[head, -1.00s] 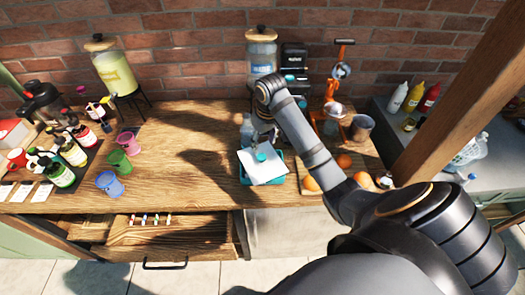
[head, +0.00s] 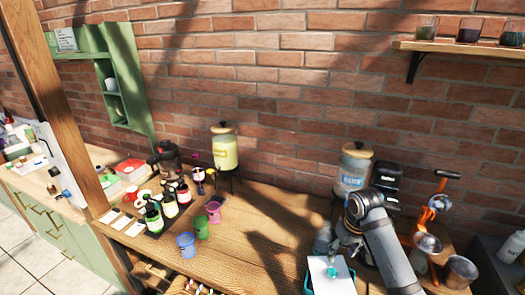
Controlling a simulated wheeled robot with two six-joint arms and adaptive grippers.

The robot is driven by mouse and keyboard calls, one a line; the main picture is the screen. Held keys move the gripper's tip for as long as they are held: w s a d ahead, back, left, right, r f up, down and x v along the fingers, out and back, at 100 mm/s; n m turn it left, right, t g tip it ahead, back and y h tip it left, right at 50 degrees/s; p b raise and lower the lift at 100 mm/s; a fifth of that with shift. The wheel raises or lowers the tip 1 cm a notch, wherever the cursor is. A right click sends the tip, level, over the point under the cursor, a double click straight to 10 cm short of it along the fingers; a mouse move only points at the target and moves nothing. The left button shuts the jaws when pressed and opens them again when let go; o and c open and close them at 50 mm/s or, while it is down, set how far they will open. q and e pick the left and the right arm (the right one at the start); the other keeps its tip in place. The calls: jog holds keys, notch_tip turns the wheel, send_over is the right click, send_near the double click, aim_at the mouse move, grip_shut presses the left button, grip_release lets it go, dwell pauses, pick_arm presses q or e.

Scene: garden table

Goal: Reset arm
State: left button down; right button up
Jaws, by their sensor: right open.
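My right arm comes in from the lower right. Its gripper (head: 343,243) points down over the table's right part, open, just behind a teal bin (head: 309,284) with a white sheet (head: 330,276) on it. The fingers are small and partly hidden by my own wrist. A teal-topped item (head: 332,271) shows at the sheet; I cannot tell whether it is touched. My left gripper is not in view.
A water dispenser (head: 354,168) and an orange juice press (head: 432,215) stand near my right arm. Blue (head: 186,245), green (head: 201,228) and pink (head: 213,211) cups, bottles (head: 153,216) and a yellow drink dispenser (head: 224,150) stand left. The wooden table's (head: 252,215) middle is clear.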

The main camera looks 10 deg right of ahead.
jog(key=s+a+f+t, duration=0.1)
jog(key=s+a+f, duration=0.3)
jog(key=s, duration=0.5)
jog(key=s+a+f+t, duration=0.1)
jog(key=s+a+f, duration=0.3)
jog(key=s, duration=0.5)
notch_tip(320, 180, down, 30)
jog(key=s+d+g+h+b, duration=0.1)
jog(key=s+d+b, duration=0.15)
jog(key=b, duration=0.35)
jog(key=s+d+f+b, duration=0.1)
jog(key=s+f+b, duration=0.2)
jog(key=s+f, duration=0.6)
jog(key=s+f+g+b, duration=0.1)
jog(key=s+f+b, duration=0.2)
jog(key=s+f, duration=0.7)
notch_tip(320, 180, down, 6)
jog(key=shift+d+r, duration=0.15)
jog(key=shift+d, duration=0.2)
